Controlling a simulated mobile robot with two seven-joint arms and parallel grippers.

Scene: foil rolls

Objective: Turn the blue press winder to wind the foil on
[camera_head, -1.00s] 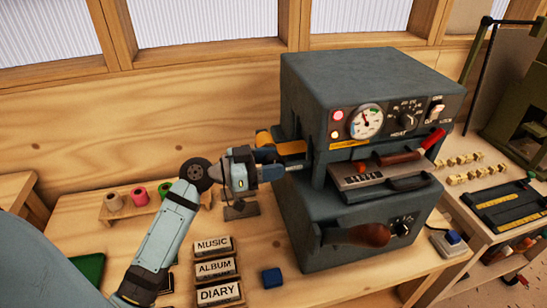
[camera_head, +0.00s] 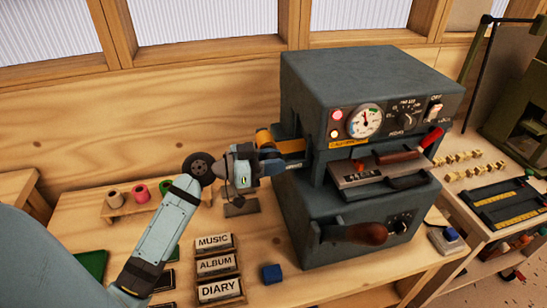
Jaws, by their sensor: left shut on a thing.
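The dark grey press (camera_head: 365,85) stands on the wooden bench, with a dial gauge, knobs and red lights on its front. An orange-gold foil band (camera_head: 290,146) runs at its left side. My left gripper (camera_head: 268,165) is at the press's left side, just below the foil, and is shut on the winder there. The gripper hides most of the winder, so its blue colour and its turn angle are hard to make out. My right gripper is not in view.
Spools of foil (camera_head: 140,194) stand on a small wooden rack at the left. Blocks reading MUSIC, ALBUM and DIARY (camera_head: 218,290) lie in front, beside a small blue block (camera_head: 271,274). A wooden-handled lever (camera_head: 366,233) sticks out at the press's lower front.

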